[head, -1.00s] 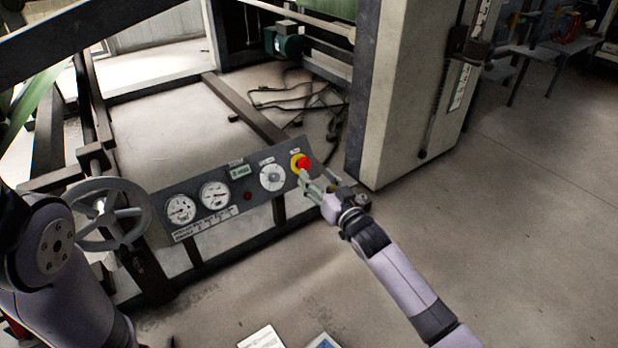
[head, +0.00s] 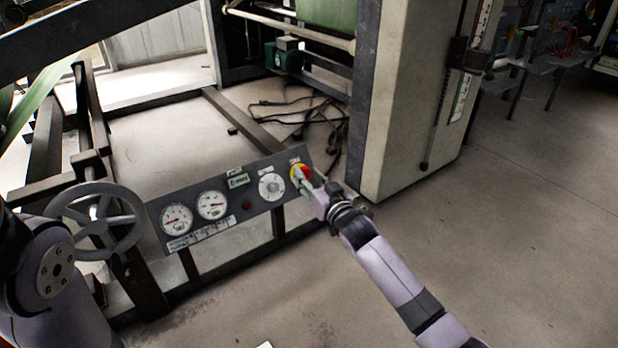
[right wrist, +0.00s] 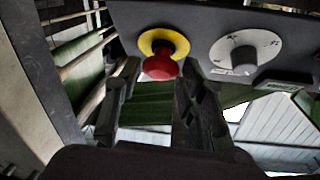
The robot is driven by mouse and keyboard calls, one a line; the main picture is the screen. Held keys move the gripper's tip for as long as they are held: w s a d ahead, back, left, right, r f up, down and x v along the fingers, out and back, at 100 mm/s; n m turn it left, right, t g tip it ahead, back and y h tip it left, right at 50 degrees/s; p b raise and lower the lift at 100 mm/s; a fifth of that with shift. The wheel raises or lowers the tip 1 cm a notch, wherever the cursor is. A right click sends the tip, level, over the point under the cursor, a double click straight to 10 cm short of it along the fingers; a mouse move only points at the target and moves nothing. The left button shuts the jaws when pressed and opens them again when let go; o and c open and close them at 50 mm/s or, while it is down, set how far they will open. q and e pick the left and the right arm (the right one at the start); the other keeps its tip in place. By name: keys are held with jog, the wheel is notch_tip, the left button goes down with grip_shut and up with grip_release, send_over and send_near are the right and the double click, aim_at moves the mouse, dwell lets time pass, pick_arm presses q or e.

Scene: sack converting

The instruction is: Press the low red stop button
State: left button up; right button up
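The red stop button (head: 305,171) sits on a yellow disc at the right end of the tilted grey control panel (head: 240,209). My right gripper (head: 308,184) is right in front of it and partly covers it. In the right wrist view the red button (right wrist: 160,67) shows between the tips of my right gripper (right wrist: 159,75), whose two fingers stand apart with nothing held. I cannot tell whether a finger touches the button. My left arm shows at the left edge; its gripper is out of view.
A pale machine column (head: 410,110) rises behind at right. Floor at the right is clear.

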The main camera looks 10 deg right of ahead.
grip_shut()
dwell(0.4)
jog(key=shift+w+p, duration=0.1)
jog(key=shift+p, duration=0.55)
jog(key=shift+w+a+f+p, duration=0.1)
jog(key=shift+w+f+p, duration=0.15)
jog(key=shift+p, duration=0.1)
jog(key=shift+o, duration=2.2)
grip_release()
